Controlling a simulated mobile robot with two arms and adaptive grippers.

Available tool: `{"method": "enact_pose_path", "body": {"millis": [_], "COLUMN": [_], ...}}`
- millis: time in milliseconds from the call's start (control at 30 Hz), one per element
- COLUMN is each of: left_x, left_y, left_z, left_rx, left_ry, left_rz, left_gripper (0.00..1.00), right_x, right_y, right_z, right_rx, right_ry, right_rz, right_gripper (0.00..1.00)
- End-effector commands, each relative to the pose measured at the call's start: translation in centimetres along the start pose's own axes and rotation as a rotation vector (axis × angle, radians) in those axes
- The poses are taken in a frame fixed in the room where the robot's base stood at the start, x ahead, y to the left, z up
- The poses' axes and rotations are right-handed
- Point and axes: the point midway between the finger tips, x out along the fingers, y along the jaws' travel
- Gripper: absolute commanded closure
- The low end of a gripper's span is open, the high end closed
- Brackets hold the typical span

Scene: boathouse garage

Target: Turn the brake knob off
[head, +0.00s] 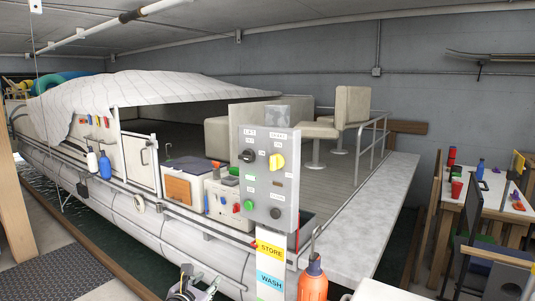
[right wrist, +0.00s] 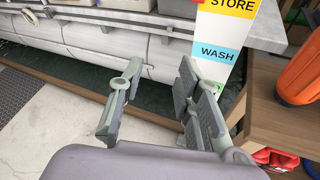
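A grey control panel (head: 265,190) stands upright in the middle of the head view, in front of the pontoon boat. The yellow knob (head: 277,161) sits at its upper right, under a label that seems to read BRAKE. A black knob (head: 246,156) sits at upper left under a LIFT label. A green button (head: 249,205) and a grey button (head: 275,213) are lower down. My right gripper (head: 199,281) is at the bottom, below and left of the panel, touching nothing. In the right wrist view it (right wrist: 160,72) is open and empty. My left gripper is out of view.
A STORE/WASH sign (head: 270,262) hangs below the panel, with an orange bottle (head: 312,282) beside it. A small table (head: 490,195) with cups and bottles stands at right. Open floor (head: 40,245) is at left.

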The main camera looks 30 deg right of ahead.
Motion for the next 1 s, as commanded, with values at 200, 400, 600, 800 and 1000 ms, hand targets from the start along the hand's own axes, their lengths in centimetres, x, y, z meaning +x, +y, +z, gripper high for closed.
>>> {"method": "enact_pose_path", "body": {"millis": [200,400,600,800,1000], "left_x": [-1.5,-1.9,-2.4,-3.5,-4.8], "left_y": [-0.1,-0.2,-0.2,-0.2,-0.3], "left_z": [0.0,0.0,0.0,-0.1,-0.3], "left_rx": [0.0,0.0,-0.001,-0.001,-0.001], "left_ry": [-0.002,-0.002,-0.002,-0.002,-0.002], "left_rz": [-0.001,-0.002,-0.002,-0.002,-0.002], "left_gripper": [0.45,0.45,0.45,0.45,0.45], "right_x": [-8.0,-13.3,-13.3,-10.1,-6.2], "right_y": [2.8,1.2,0.4,-0.6,-1.9], "right_z": [21.6,30.0,31.7,33.3,35.0], "right_rx": [-0.157,-0.209,-0.22,-0.222,-0.222], "right_ry": [-0.289,-0.365,-0.372,-0.372,-0.372], "right_rz": [-0.178,-0.329,-0.362,-0.361,-0.36], "right_gripper": [0.68,0.68,0.68,0.68,0.68]}}
